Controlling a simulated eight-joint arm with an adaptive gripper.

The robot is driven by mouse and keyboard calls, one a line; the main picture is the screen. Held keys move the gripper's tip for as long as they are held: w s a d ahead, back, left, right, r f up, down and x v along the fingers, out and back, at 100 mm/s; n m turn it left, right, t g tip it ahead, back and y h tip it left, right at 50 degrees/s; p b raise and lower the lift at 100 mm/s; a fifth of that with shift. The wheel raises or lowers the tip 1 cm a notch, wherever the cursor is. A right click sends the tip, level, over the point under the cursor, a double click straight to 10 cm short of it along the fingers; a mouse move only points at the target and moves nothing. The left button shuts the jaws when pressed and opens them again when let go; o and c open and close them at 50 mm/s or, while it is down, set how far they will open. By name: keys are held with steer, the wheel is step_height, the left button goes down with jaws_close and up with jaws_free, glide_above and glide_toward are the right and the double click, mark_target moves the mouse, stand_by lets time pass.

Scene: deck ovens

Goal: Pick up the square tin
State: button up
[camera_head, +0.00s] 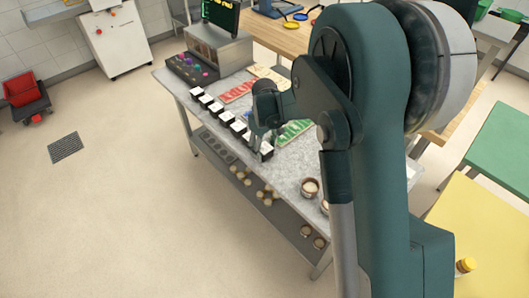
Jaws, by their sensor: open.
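A row of small square dark boxes with white tops (226,118) runs along the near left edge of the grey metal table. They look like square tins, but they are too small to tell for sure. The closest one in the row (266,150) stands right by my gripper. My gripper (264,138) points down at the near end of this row and is open. Its fingers are small and partly blend with the tins, so I cannot tell whether a tin stands between them. My own arm hides much of the table's right side.
Red (238,91) and green (294,131) trays lie behind the row. A small bowl (310,187) stands on the table's nearer part. A grey machine (219,48) stands at the far end. The lower shelf (236,162) holds several small pots.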

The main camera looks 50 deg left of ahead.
mark_target(265, 147)
stand_by(0.5)
steer(key=c, duration=1.1)
steer(key=shift+r+p, duration=0.4)
steer(key=shift+r, duration=4.65)
